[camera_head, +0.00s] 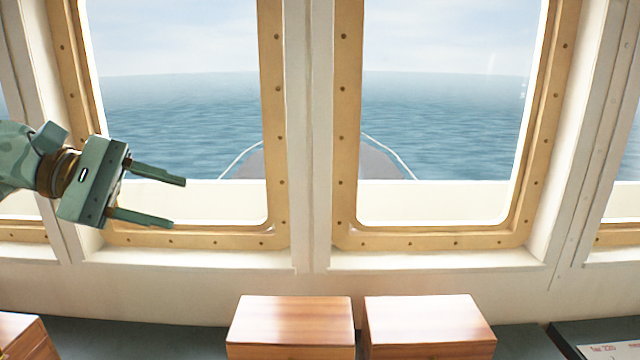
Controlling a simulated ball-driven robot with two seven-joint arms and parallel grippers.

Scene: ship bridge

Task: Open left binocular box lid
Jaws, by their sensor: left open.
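Two reddish-brown wooden boxes stand side by side at the bottom of the head view. The left box's lid (291,321) is flat and closed. The right box (427,321) also has its lid closed, with a narrow gap between the two. My left gripper (178,203) is open and empty, its two fingers apart and pointing right. It is in front of the left window, up and to the left of the left box and apart from it. My right gripper is not in view. The lower fronts of the boxes are cut off by the picture edge.
The boxes stand on a dark grey shelf (140,338) below the windows. Another wooden piece (25,340) is at the bottom left corner. A dark-edged panel with a paper (600,340) is at the bottom right. Wood-framed windows (190,238) rise behind.

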